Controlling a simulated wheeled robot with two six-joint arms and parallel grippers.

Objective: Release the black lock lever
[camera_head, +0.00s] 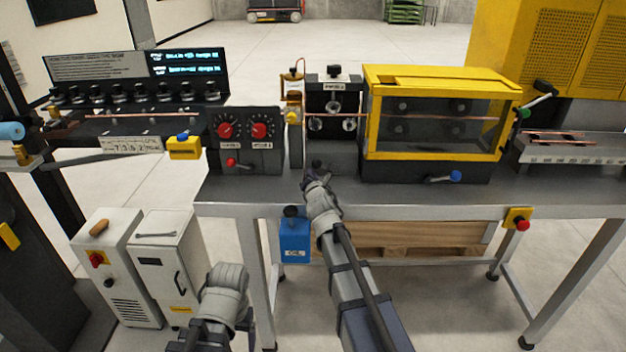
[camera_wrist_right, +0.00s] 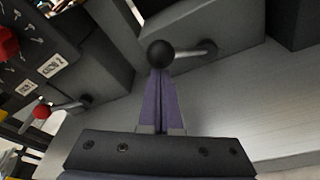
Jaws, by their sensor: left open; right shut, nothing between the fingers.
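The black lock lever is a round black knob (camera_wrist_right: 161,53) on a short metal rod, in the middle of the right wrist view. In the head view it is small, at the front of the dark block under the clamp unit (camera_head: 334,105). My right gripper (camera_wrist_right: 160,80) has its purple fingers together, tips right at the knob's underside. They are shut with nothing between them; whether they touch the knob is unclear. In the head view the right gripper (camera_head: 313,180) is at the bench's front edge, partly covering the lever. Of my left arm only a grey link shows, low in the head view; its fingers are hidden.
Left of the lever is a control box (camera_head: 245,140) with red dials and a red-knobbed lever (camera_wrist_right: 42,111). Right of it is a yellow-framed enclosure (camera_head: 437,120) with a blue-knobbed handle (camera_head: 455,176). A copper tube (camera_head: 345,114) runs above. The bench top (camera_wrist_right: 235,105) beside the lever is clear.

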